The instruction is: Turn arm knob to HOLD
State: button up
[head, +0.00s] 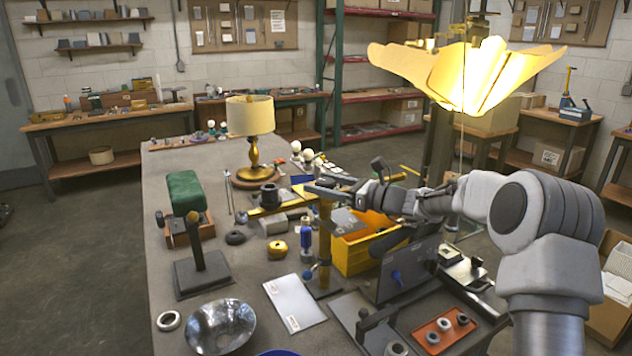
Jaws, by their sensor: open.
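My gripper (318,185) reaches in from the right over the middle of the bench. Its fingers appear to point left, apart and empty, near the top of an upright brass post (325,232). I cannot tell whether they touch it. A small blue knob (308,274) sits low by this post. Another blue knob (396,277) is on the face of a dark tilted panel (408,262), right of the yellow bin. I cannot tell which knob is the arm knob, and no HOLD mark is readable.
A brass lamp (250,118) with a cream shade stands behind. A yellow bin (352,257) lies below my arm. A lit petal-like shade (470,75) hangs above right. A metal bowl (222,328), a white sheet (294,303) and an orange tray (443,332) lie in front.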

jog(key=shift+x, duration=1.1)
jog(key=shift+c, duration=0.3)
grip_shut()
